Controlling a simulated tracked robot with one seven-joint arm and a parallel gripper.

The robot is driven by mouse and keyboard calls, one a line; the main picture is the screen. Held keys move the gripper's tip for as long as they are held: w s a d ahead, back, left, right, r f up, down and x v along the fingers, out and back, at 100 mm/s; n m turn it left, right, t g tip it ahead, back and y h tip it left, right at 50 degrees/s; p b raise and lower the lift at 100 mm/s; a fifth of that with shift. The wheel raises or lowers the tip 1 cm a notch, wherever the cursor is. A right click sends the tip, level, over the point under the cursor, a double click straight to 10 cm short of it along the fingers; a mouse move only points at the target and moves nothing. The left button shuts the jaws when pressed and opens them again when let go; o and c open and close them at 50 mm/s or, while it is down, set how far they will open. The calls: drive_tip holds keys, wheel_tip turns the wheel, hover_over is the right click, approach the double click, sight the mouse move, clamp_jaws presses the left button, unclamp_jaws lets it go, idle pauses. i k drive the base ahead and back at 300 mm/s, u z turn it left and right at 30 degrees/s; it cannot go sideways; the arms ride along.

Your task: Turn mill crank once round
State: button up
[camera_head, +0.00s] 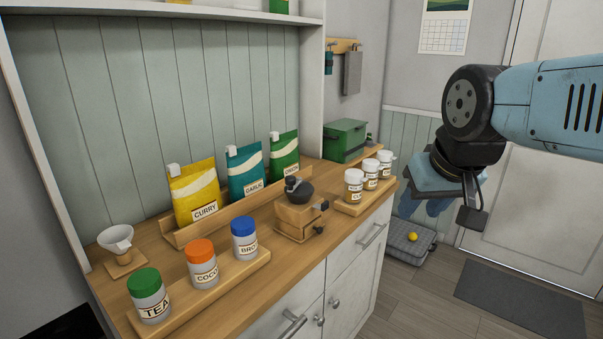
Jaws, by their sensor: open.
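The mill (297,217) stands on the wooden counter, a little right of the middle of the picture. It has a wooden box body, a dark hopper on top and small dark knobs. A dark crank piece (322,205) seems to stick out at its right side; its exact shape is too small to tell. My gripper (472,200) is at the right, in the air beyond the counter's right end and well apart from the mill. It points downward, is open, and no held thing shows. My arm hides part of the wall behind it.
A rack with curry, garlic and another pouch (195,192) stands behind the mill. Tea, cocoa and a blue-lidded jar (244,240) stand at front left. Small white-lidded jars (370,175) and a green box (345,139) stand right. A funnel stand (117,240) is far left.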

sight(291, 181)
drive_tip(key=z, duration=0.7)
drive_tip(key=k, duration=1.05)
drive_tip(key=u, duration=0.3)
drive_tip(key=i, duration=0.55)
drive_tip(key=u, duration=0.05)
